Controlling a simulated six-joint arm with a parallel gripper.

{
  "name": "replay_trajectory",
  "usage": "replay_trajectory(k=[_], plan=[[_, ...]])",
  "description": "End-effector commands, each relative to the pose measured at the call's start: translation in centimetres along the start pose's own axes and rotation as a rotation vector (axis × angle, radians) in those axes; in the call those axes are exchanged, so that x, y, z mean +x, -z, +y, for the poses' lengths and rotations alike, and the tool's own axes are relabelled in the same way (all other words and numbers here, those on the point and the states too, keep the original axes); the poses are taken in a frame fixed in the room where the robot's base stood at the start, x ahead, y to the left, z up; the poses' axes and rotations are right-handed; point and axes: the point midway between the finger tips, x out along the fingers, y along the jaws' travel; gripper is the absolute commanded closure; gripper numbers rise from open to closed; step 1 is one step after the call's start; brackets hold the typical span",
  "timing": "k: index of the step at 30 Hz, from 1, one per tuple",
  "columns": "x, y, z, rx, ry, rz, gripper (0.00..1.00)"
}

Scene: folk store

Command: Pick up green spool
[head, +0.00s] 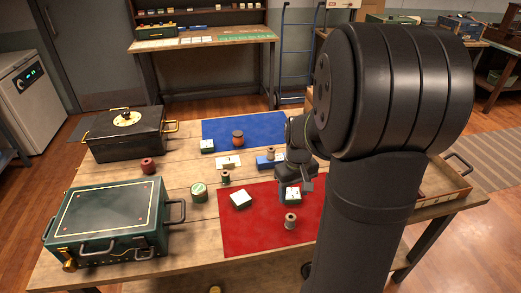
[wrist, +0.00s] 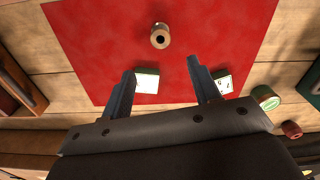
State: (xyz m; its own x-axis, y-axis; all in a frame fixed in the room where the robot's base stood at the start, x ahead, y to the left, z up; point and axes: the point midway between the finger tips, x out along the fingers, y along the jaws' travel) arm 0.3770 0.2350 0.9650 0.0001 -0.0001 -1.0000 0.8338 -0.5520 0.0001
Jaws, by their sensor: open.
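A small green spool (head: 225,177) with wooden ends stands upright on bare wood, left of the red mat's top edge. I cannot make it out in the wrist view. My gripper (head: 307,186) is over the red mat to its right, partly hidden by my arm. In the wrist view my gripper (wrist: 160,72) is open, with nothing held between its fingers. A green-and-white box (wrist: 147,82) lies below, seen between the fingers. A tan spool (wrist: 160,37) stands beyond the fingertips on the red mat; it also shows in the head view (head: 290,221).
Near the green spool are a round green tin (head: 198,192), a white card (head: 228,162) and a green-and-white box (head: 241,199). A red spool (head: 148,166) stands farther left. A black case (head: 126,140) and a green case (head: 108,222) fill the table's left side. A blue mat (head: 265,126) lies behind.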

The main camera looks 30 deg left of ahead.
Motion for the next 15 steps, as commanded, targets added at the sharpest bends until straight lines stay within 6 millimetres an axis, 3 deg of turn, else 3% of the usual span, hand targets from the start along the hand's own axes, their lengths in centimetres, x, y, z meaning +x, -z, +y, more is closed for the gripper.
replay_trajectory(k=[5, 8, 11, 15], plan=[[-0.1, 0.6, -0.2, -0.042, -0.007, -0.001, 0.44], [-0.3, 2.7, -0.9, -0.192, -0.032, -0.008, 0.44], [-0.8, 6.4, -2.6, -0.462, -0.078, -0.022, 0.44], [-1.5, 12.5, -6.4, -0.922, -0.163, -0.063, 0.44]])
